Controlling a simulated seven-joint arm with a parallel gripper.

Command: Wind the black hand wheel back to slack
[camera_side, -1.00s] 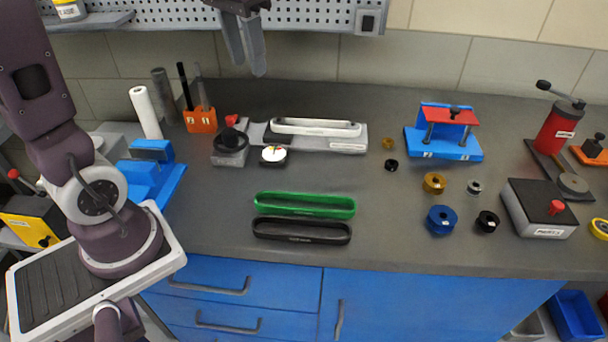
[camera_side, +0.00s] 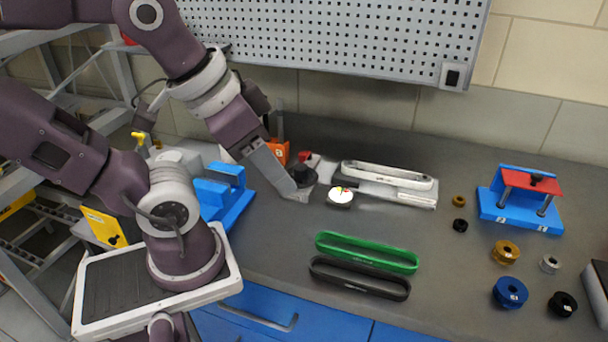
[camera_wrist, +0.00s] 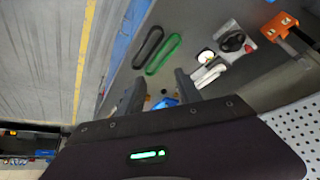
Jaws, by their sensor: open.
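The black hand wheel (camera_side: 303,175) is on the tensioner base, left of the round white dial (camera_side: 341,193). In the wrist view the wheel (camera_wrist: 232,41) lies up and right of my fingers, beside the dial (camera_wrist: 205,57). My gripper (camera_side: 284,184) points down toward the wheel from the left in the side view, and its fingers partly cover the wheel and its base there. In the wrist view my gripper (camera_wrist: 160,88) has its fingers apart with nothing held between them, and shows clear of the wheel. A white belt (camera_side: 388,174) lies on the fixture right of the wheel.
A green belt (camera_side: 367,251) and a black belt (camera_side: 359,277) lie in front of the dial. A blue fixture (camera_side: 226,192) stands left, an orange holder (camera_side: 279,152) behind. A blue-red press (camera_side: 521,200) and several rollers are at right. The counter between is clear.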

